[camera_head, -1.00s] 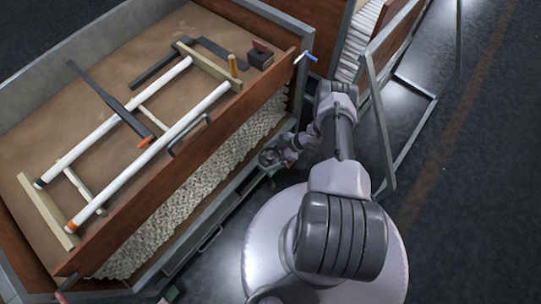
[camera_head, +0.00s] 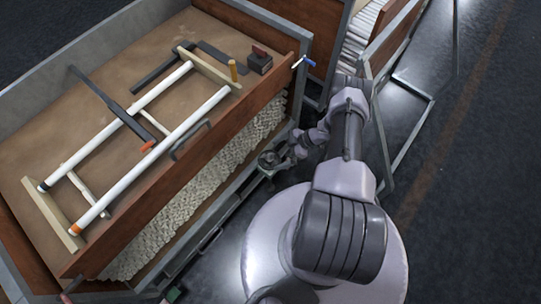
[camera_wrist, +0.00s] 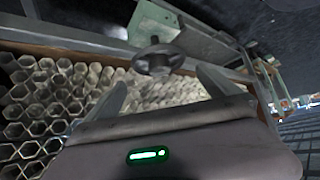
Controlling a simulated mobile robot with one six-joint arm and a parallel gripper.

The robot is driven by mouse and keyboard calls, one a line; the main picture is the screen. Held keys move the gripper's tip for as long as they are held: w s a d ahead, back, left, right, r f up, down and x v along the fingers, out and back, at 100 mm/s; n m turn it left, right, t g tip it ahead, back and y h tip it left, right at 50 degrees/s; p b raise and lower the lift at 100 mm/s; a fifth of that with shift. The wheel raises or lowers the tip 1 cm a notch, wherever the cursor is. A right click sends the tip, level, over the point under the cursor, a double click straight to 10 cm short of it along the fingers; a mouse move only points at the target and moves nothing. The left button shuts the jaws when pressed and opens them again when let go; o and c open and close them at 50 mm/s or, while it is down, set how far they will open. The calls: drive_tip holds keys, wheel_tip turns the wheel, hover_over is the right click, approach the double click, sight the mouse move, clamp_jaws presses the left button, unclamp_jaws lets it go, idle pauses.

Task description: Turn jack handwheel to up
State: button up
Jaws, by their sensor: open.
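The jack handwheel (camera_wrist: 158,60) is a dark round wheel with a hub, in the upper middle of the wrist view. It sits in front of a grey-green box (camera_wrist: 160,22) on the metal frame. In the head view the handwheel (camera_head: 268,160) is a small dark ring low on the crate's side. My gripper (camera_wrist: 163,88) is open, its two grey fingers pointing toward the wheel from either side, with nothing visible between them. In the head view my gripper (camera_head: 287,156) is beside the wheel; whether they touch I cannot tell.
A metal frame (camera_head: 385,140) stands right of my arm. Dark floor lies open at right.

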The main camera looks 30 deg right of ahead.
drive_tip(key=p+v, duration=0.2)
drive_tip(key=v, duration=0.9)
drive_tip(key=shift+d+r, duration=0.2)
drive_tip(key=shift+r, duration=0.1)
drive_tip(key=shift+s, duration=0.2)
